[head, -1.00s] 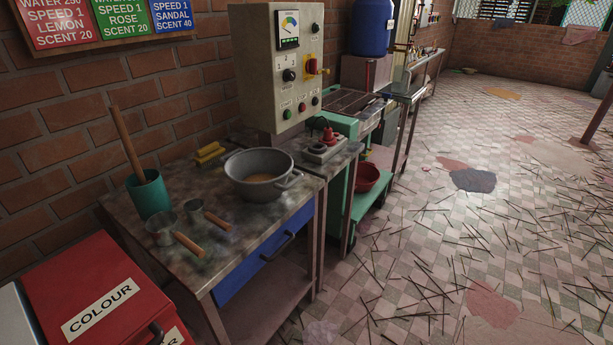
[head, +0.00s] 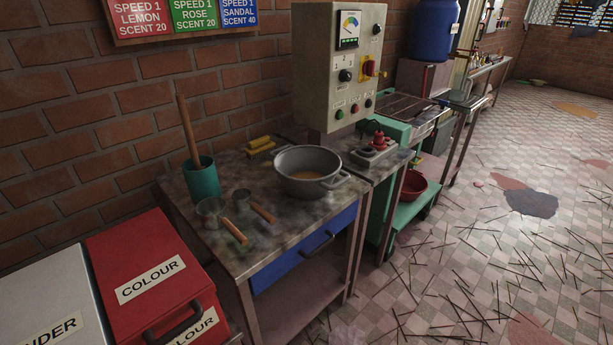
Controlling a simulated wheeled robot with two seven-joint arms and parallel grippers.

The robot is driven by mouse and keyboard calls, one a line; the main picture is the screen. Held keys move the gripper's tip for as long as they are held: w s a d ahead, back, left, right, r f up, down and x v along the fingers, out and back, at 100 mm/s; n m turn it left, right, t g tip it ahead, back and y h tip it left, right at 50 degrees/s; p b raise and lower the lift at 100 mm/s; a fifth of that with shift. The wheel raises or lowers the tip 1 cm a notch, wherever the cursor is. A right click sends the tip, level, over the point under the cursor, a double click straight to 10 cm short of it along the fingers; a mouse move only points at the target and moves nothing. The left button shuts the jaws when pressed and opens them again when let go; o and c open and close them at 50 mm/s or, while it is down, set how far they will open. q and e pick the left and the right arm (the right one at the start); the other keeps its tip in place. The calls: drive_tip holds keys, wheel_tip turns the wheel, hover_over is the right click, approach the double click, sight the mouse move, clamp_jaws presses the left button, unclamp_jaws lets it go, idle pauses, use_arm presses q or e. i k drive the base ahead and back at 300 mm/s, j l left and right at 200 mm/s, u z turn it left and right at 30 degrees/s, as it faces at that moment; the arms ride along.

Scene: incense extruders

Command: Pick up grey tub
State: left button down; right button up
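A round grey tub (head: 306,173) with side handles stands upright on a worn metal worktable (head: 287,229). Some brownish material lies in its bottom. It sits near the table's right end, below the control box. Neither of my grippers shows in the head view.
A green cup (head: 203,178) holding a wooden stick, two scoops (head: 212,208) with wooden handles, and yellow pieces (head: 260,145) share the table. The control box (head: 340,70) rises behind the tub. A red COLOUR bin (head: 125,250) stands at front left. Sticks litter the floor on the right.

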sight(305, 171)
drive_tip(key=i+u, duration=0.3)
drive_tip(key=u, duration=0.15)
drive_tip(key=i+l+u, duration=0.2)
drive_tip(key=u, duration=0.25)
drive_tip(key=i, duration=0.1)
